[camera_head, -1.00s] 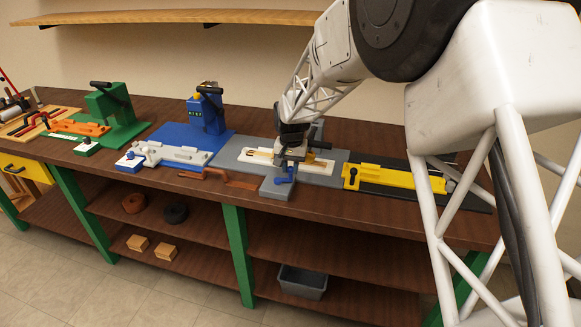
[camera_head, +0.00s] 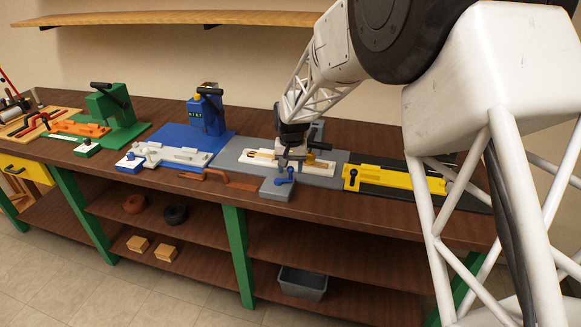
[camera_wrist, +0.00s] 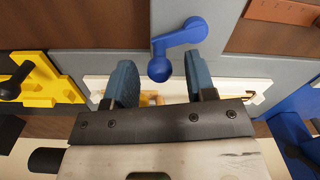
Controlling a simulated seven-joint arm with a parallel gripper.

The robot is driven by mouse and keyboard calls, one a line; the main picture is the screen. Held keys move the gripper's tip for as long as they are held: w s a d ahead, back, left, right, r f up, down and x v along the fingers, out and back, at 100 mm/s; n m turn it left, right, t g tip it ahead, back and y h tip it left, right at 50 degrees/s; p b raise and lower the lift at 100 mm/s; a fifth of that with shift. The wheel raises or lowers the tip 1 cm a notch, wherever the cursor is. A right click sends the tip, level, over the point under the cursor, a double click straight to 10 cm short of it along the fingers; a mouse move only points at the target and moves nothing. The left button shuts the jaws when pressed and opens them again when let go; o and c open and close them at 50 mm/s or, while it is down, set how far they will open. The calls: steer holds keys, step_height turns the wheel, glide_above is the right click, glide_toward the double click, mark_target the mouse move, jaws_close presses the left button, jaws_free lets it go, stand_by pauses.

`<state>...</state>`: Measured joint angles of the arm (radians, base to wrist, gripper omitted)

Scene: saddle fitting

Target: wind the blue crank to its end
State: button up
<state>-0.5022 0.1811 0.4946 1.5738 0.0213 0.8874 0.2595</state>
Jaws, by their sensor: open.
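The blue crank (camera_head: 284,177) sits on a grey block at the front of the grey plate, at the bench's front edge. In the wrist view, the crank arm (camera_wrist: 178,40) runs from a round end at upper right to a ball-shaped knob (camera_wrist: 160,69) at lower left. My gripper (camera_wrist: 160,78) is open; its two blue-grey fingers are on either side of the knob in the picture, not touching it. Whether the knob lies between them in depth, I cannot tell. In the head view my gripper (camera_head: 286,163) is just behind and above the crank.
A white slotted piece (camera_head: 320,166) lies on the grey plate under my gripper. A yellow fixture (camera_head: 392,178) stands to the right, a blue one (camera_head: 205,115) and a green one (camera_head: 110,105) to the left. A brown handled tool (camera_head: 232,182) lies left of the crank.

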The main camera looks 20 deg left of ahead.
mark_target(291, 167)
steer(key=shift+r, duration=3.9)
steer(key=shift+d, duration=0.1)
